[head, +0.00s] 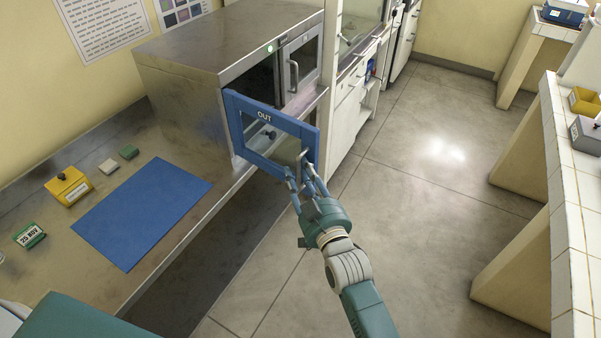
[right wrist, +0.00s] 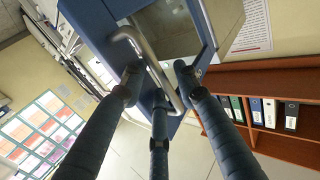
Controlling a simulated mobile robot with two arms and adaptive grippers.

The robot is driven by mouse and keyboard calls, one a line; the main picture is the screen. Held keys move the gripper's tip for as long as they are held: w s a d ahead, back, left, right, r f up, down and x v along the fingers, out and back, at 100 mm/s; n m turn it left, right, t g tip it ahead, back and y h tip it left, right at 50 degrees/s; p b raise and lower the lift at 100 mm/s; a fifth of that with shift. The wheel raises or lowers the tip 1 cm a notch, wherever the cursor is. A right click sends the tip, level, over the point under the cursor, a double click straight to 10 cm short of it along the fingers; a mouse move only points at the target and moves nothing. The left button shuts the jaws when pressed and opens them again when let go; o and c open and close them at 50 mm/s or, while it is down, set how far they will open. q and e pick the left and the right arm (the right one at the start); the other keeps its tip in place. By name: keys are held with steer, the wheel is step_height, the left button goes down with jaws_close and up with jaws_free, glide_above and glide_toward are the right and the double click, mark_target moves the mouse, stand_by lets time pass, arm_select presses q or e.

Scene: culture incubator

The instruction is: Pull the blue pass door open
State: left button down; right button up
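The blue pass door (head: 270,168), a blue frame with a clear pane marked OUT, stands swung outward from the steel cabinet, leaving a dark opening beside it. Its bent metal handle (right wrist: 152,65) shows in the right wrist view. My right gripper (head: 300,172) is at the door's free lower right edge. In the right wrist view its fingers (right wrist: 158,78) are spread on either side of the handle, with a gap between their tips. I cannot tell whether any finger touches the handle. My left gripper is out of view.
The steel cabinet (head: 185,70) has a second, grey door (head: 299,62). The bench holds a blue mat (head: 142,210), a yellow box (head: 68,187) and small blocks. The floor (head: 420,150) right of the door is clear. A tiled counter (head: 565,200) stands far right.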

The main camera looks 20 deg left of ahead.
steer(key=v, duration=1.2)
steer(key=d+f+m+g+h+b, duration=0.1)
steer(key=d+f+h, duration=0.15)
steer(key=f, duration=0.75)
steer(key=d+f+g+h+b, duration=0.1)
steer(key=d+f, duration=0.2)
steer(key=f, duration=0.8)
steer(key=s+d+f+g+h+b, duration=0.1)
steer(key=s+d+f, duration=0.2)
steer(key=f, duration=0.4)
steer(key=s+d+f+m+g+h, duration=0.1)
steer(key=s+d+f+g, duration=0.2)
steer(key=f, duration=0.4)
steer(key=s+d+f+h+b, duration=0.1)
steer(key=s+d+f, duration=0.25)
steer(key=f, duration=0.35)
steer(key=s+d+f+m+g+h, duration=0.1)
steer(key=s+d+f, duration=0.4)
steer(key=s, duration=0.5)
steer(key=s+d+f+g+h+b, duration=0.1)
steer(key=s+d+f+g, duration=0.3)
steer(key=s+f, duration=0.5)
steer(key=s+d+f+m+g+h+b, duration=0.1)
steer(key=s+d+f+g+h, duration=0.1)
steer(key=s+d+f, duration=0.5)
steer(key=s+d, duration=0.1)
steer(key=s, duration=0.4)
steer(key=shift+s+d+f+m+g, duration=0.15)
steer(key=shift+s+f+m+g, duration=0.15)
steer(key=shift+s+f, duration=0.1)
